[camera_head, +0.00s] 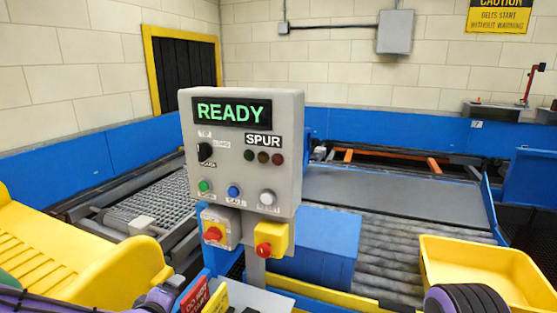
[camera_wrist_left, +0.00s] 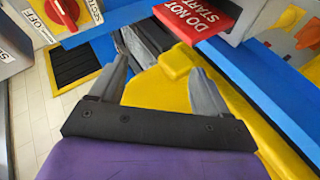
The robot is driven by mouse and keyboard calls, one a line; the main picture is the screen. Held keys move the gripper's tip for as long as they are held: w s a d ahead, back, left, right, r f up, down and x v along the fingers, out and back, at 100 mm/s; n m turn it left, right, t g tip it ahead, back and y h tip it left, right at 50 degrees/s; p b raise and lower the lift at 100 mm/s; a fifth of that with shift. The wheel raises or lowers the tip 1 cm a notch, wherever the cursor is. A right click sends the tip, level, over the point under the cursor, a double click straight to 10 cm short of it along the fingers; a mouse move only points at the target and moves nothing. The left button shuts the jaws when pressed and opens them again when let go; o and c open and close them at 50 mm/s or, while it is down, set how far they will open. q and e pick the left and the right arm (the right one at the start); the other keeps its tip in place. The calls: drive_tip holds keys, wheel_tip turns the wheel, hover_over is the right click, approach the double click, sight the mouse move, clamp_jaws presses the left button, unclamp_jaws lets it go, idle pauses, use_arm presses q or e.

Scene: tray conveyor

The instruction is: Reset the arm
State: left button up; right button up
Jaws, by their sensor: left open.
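My left arm comes in low from the left in the head view, purple, with its wrist (camera_head: 160,296) below the control panel, near a red tag; its fingertips cannot be made out there. In the left wrist view my left gripper (camera_wrist_left: 162,62) has its two grey fingers spread apart with nothing held between them. A yellow surface lies behind the fingers. My right gripper is not in view.
A grey control panel (camera_head: 285,180) reads READY, with red knobs (camera_head: 213,233) below. A red DO NOT START tag (camera_wrist_left: 195,18) is close beyond the left fingers. A yellow chute (camera_head: 85,255) is at left, a yellow tray (camera_head: 480,250) at right, conveyors behind.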

use_arm(q)
drive_tip(key=s+a+f+m+g+y, duration=0.1)
drive_tip(key=s+a+f+m+g, duration=0.15)
drive_tip(key=s+f, duration=0.95)
drive_tip(key=s+a+f+m+g, duration=0.1)
drive_tip(key=s+f+m+g, duration=0.1)
drive_tip(key=s+f, duration=0.5)
drive_tip(key=s+a+f+m+g+y, duration=0.1)
drive_tip(key=s+f+m+g, duration=0.2)
drive_tip(key=s+f, duration=0.5)
drive_tip(key=s+g, duration=0.1)
drive_tip(key=s, duration=0.4)
drive_tip(key=shift+c, duration=0.3)
